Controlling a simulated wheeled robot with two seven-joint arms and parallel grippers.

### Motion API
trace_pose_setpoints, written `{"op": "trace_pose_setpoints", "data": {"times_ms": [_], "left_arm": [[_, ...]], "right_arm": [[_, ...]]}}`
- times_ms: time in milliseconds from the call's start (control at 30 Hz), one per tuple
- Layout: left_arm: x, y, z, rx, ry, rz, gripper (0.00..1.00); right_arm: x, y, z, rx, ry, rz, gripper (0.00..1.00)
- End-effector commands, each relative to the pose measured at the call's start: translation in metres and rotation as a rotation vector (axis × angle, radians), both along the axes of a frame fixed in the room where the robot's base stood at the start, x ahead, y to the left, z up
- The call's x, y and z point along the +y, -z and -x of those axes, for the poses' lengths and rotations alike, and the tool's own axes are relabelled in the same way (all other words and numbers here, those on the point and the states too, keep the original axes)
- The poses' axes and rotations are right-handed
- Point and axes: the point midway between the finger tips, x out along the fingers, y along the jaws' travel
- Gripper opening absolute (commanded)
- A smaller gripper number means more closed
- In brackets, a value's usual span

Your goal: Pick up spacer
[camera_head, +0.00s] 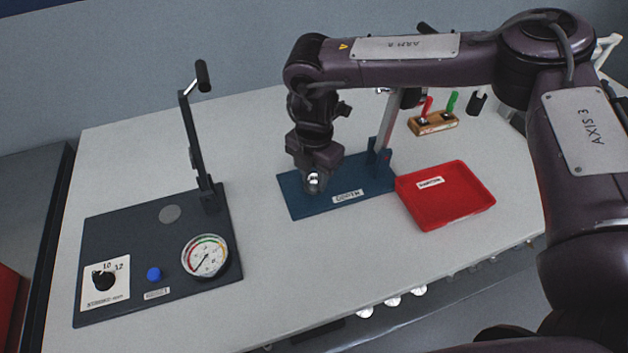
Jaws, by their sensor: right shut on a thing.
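My right arm comes in from the right, and its gripper (314,178) points down over the blue plate (290,207). It is shut on a small shiny metal piece, which looks like the spacer (314,183). The gripper hides part of the piece. Whether the piece touches the plate or hangs just above it, I cannot tell. My left gripper is not in view.
A dark panel (130,232) with a gauge (205,256), a knob, a blue button and an upright lever (193,140) lies at the left. A red tray (445,219) sits right of the blue plate. A wooden block (433,124) with red and green handles stands behind.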

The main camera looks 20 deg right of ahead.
Motion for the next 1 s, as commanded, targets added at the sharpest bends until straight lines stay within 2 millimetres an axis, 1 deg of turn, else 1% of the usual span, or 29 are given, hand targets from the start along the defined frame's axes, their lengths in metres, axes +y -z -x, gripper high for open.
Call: {"op": "trace_pose_setpoints", "data": {"times_ms": [33, 67, 267, 367, 467, 567, 667, 700, 800, 900, 1000], "left_arm": [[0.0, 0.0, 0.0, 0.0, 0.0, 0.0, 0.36], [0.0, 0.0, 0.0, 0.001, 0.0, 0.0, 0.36], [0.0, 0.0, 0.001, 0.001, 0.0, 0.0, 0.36], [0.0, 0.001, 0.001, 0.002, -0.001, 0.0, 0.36], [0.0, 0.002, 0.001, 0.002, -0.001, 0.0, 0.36], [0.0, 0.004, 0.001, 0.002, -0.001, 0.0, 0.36], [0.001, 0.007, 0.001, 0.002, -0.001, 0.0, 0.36], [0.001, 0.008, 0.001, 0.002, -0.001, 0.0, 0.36], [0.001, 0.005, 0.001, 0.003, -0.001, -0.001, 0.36], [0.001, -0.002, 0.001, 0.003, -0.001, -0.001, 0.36], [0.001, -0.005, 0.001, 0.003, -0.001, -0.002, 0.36]], "right_arm": [[0.0, 0.0, 0.0, 0.0, 0.0, 0.0, 0.04], [0.0, 0.0, 0.0, 0.0, 0.0, 0.0, 0.0], [0.0, -0.001, 0.0, -0.001, 0.0, -0.001, 0.0], [0.0, -0.005, -0.001, -0.001, 0.0, 0.0, 0.0], [0.0, -0.013, -0.001, -0.004, 0.0, -0.002, 0.0], [0.001, -0.027, -0.001, -0.004, 0.0, -0.002, 0.0], [0.001, -0.049, -0.002, -0.005, 0.0, -0.001, 0.0], [0.001, -0.06, -0.001, -0.006, 0.001, -0.002, 0.0], [0.001, -0.093, -0.002, -0.008, -0.001, -0.001, 0.0], [0.0, -0.126, -0.002, -0.01, -0.001, 0.002, 0.0], [0.0, -0.151, -0.001, -0.008, -0.002, 0.002, 0.0]]}}
